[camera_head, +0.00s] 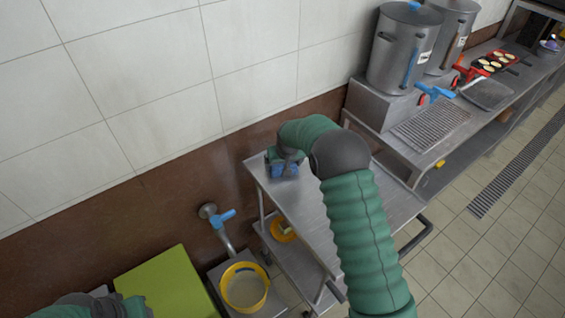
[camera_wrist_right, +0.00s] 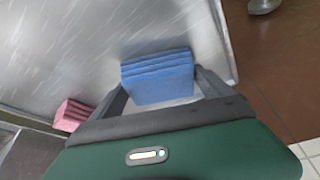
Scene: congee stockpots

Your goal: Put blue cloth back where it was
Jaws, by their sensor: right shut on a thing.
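The blue cloth (camera_wrist_right: 158,80) is a folded, layered pad. It is between the fingers of my right gripper (camera_wrist_right: 160,95), at or just above the metal cart top (camera_wrist_right: 60,40). In the head view, the blue cloth (camera_head: 284,170) shows at the left end of the cart top (camera_head: 310,205), under my right gripper (camera_head: 280,172), which is shut on it. A pink folded cloth (camera_wrist_right: 72,114) lies near the cart's edge in the right wrist view. Part of my left arm shows at the bottom left of the head view, but its fingers cannot be made out.
A yellow bowl (camera_head: 244,287) sits below a blue-handled tap (camera_head: 222,219), beside a green board (camera_head: 165,284). Steel stockpots (camera_head: 402,50) stand on the counter at the right, near a drain grate (camera_head: 430,126). Much of the cart top is clear.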

